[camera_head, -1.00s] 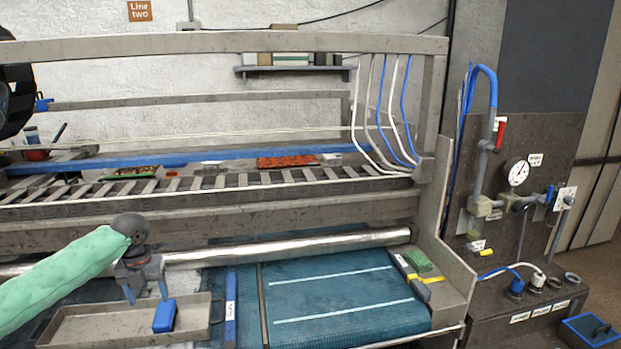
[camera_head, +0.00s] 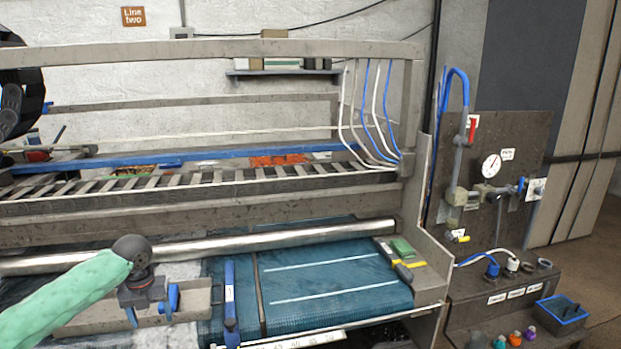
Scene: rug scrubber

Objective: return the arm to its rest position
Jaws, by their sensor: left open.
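My left arm, in a green sleeve, comes in from the lower left. Its left gripper (camera_head: 151,312) points down over the grey tray (camera_head: 193,304) at the front of the machine, its blue fingers apart. I see nothing clearly held between them. A blue piece at the right finger overlaps it in view; I cannot tell whether part of it is a block in the tray. My right gripper is not in view.
A blue bar (camera_head: 230,300) lies right of the tray, beside the teal belt (camera_head: 330,275). A steel roller (camera_head: 270,241) and the frame's top rail (camera_head: 220,50) cross behind. A green pad (camera_head: 402,248) lies on the right ledge. A valve panel (camera_head: 500,170) stands at right.

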